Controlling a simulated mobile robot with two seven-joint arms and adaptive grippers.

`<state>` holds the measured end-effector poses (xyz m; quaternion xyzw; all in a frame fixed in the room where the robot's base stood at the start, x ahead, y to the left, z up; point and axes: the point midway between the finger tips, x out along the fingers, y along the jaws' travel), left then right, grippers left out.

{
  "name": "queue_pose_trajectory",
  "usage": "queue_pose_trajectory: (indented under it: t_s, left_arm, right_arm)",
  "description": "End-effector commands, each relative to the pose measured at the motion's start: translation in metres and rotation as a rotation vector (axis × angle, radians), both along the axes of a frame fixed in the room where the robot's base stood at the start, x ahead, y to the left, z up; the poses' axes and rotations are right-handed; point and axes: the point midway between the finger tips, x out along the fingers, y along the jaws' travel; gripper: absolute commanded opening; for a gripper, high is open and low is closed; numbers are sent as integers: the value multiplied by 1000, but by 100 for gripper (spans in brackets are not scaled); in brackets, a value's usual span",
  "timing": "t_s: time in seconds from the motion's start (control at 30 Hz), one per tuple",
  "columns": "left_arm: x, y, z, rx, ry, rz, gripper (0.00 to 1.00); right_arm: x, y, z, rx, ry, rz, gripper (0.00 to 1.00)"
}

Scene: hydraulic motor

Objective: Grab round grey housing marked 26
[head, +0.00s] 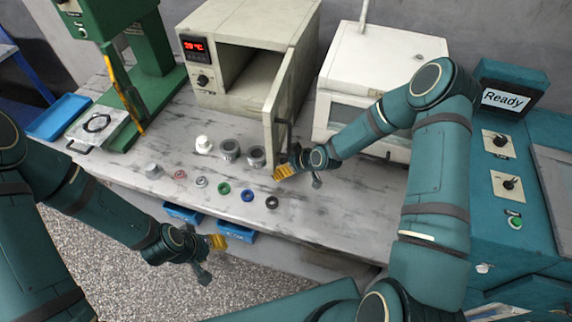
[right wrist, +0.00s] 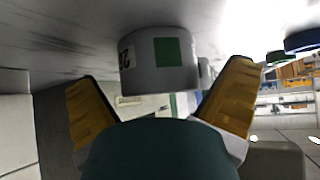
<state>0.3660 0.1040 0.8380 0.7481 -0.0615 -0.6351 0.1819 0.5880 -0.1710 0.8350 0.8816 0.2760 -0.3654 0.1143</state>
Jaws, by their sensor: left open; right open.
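Two round grey housings stand side by side on the bench, the left one (head: 229,149) and the right one (head: 256,156). In the right wrist view a grey housing (right wrist: 158,77) with a green square and a white label shows ahead, between and beyond my open fingers. The label's marking is only partly readable and seems to start with a 2. My right gripper (head: 281,173) is open and empty, just right of the right housing; it also shows in the right wrist view (right wrist: 160,100). My left gripper (head: 218,242) is open and empty in front of the bench edge.
An oven (head: 225,45) stands behind, its open door (head: 285,105) close to my right gripper. A white cabinet (head: 375,65) is right of it. Several small rings, including a green one (head: 223,188) and a blue one (head: 248,195), lie in front. A white part (head: 203,145) stands left.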

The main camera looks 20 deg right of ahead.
Motion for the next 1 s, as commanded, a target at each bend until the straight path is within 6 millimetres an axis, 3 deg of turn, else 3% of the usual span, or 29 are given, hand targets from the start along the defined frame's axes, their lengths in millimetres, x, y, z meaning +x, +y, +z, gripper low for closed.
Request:
queue_pose_trajectory:
  t_s: [0.27, 0.4, 0.47, 0.5, 1.0]
  left_arm:
    - [0, 0, 0, 0, 0, 0, 47]
    - [0, 0, 0, 0, 0, 0, 47]
    - [0, 0, 0, 0, 0, 0, 47]
    - [0, 0, 0, 0, 0, 0, 47]
    - [0, 0, 0, 0, 0, 0, 47]
  right_arm:
    - [2, 1, -2, -1, 0, -1, 100]
    - [2, 1, -2, -1, 0, -1, 51]
    - [2, 1, -2, 0, 0, -1, 30]
    - [2, 1, -2, 0, 0, -1, 26]
    - [3, 1, 4, -1, -3, -1, 26]
